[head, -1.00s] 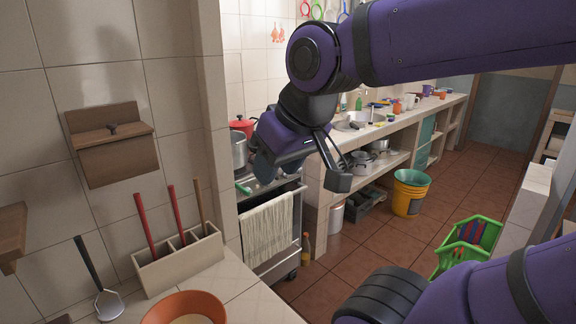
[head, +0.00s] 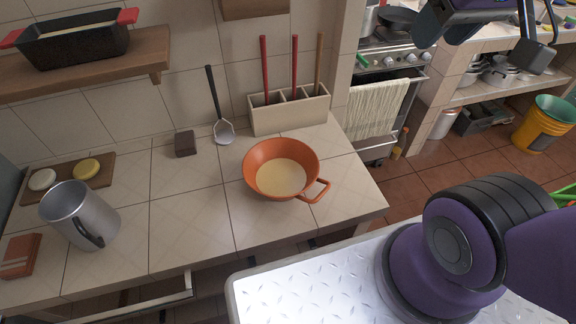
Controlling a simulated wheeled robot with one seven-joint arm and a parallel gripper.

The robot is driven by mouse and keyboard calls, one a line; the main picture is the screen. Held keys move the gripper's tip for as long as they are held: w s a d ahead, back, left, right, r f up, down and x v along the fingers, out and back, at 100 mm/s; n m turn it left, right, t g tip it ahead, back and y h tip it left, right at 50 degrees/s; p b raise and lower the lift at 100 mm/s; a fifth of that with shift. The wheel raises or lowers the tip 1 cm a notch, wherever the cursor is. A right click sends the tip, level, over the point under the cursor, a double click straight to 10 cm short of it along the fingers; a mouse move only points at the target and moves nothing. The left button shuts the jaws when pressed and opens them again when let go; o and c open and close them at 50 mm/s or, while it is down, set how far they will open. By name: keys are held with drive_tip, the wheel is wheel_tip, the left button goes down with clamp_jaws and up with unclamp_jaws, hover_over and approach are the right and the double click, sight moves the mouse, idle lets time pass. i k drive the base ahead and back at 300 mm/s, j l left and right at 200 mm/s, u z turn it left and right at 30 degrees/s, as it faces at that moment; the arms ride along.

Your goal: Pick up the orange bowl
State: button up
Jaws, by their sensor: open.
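My gripper (head: 478,46) is at the top right, partly cut off by the upper edge. Its two fingers are spread apart with nothing between them. It is well away from the bowl, in front of the stove area.
A holder (head: 291,114) with long-handled utensils stands behind the bowl. A metal mug (head: 95,215) stands at far left. The counter's front edge (head: 290,235) is clear.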

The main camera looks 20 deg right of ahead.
sight(279, 169)
drive_tip(key=l+z, duration=0.5)
drive_tip(key=l, duration=1.1)
drive_tip(key=k+u, duration=0.2)
drive_tip(key=u, duration=1.3)
drive_tip(key=i+j+z, duration=0.4)
drive_tip(key=j, duration=0.1)
